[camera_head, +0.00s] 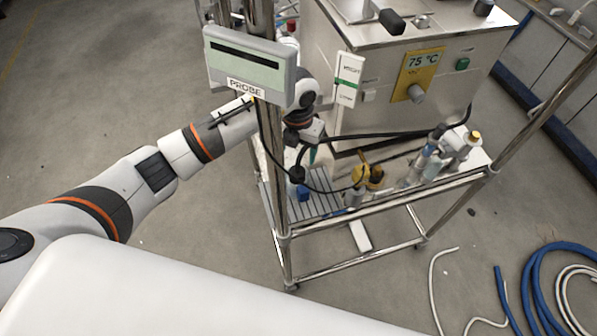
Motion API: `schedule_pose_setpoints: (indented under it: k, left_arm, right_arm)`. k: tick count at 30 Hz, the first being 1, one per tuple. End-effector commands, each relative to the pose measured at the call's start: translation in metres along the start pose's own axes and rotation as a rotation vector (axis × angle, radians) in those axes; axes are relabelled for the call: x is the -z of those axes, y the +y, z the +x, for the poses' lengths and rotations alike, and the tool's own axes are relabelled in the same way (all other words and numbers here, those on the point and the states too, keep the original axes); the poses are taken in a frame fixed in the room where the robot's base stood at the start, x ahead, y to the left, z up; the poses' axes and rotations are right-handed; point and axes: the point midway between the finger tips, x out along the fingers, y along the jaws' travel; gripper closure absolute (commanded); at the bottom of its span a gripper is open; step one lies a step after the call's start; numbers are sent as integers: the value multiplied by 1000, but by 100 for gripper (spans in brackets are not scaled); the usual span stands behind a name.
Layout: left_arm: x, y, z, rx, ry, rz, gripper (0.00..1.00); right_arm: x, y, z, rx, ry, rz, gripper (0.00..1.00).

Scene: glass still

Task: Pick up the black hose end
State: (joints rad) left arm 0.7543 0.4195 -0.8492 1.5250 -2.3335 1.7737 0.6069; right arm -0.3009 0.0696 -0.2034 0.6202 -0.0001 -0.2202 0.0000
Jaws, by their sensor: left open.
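A black hose (372,135) runs along the front of the steel tank. At its left it bends down to a dark end piece (297,174) above the slatted tray on the cart. My left arm comes in from the left and passes behind the probe display and the cart's post. My left gripper (314,150) is small in view, open and pointing down, close to the hose's left bend. The picture does not show clearly whether its fingers touch the hose. My right gripper is not in view.
The probe display (248,62) and steel post (272,150) stand in front of my left arm. The cart's slatted tray (322,207) holds a blue piece (303,192) and a yellow-black item (369,175). Glassware (425,163) stands right. Blue hose (535,290) lies on the floor.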

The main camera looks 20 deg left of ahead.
Motion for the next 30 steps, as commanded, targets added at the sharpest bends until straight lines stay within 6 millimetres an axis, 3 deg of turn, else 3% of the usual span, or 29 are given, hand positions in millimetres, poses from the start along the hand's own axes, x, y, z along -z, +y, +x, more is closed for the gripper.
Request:
schedule_pose_setpoints:
  k: [8, 13, 18, 26, 30]
  left_arm:
    - [-3, 1, 23, -3, -3, 0, 35]
    - [-11, 1, 46, -3, -6, 0, 35]
    - [-9, 1, 67, -3, -1, 1, 35]
    - [-8, 1, 70, -3, 2, 2, 35]
    - [-8, 0, 70, -3, 1, 2, 58]
  right_arm:
    - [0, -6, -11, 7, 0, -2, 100]
    - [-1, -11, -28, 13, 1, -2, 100]
    - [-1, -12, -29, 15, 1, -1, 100]
    - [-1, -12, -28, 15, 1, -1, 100]
    - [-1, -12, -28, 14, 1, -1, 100]
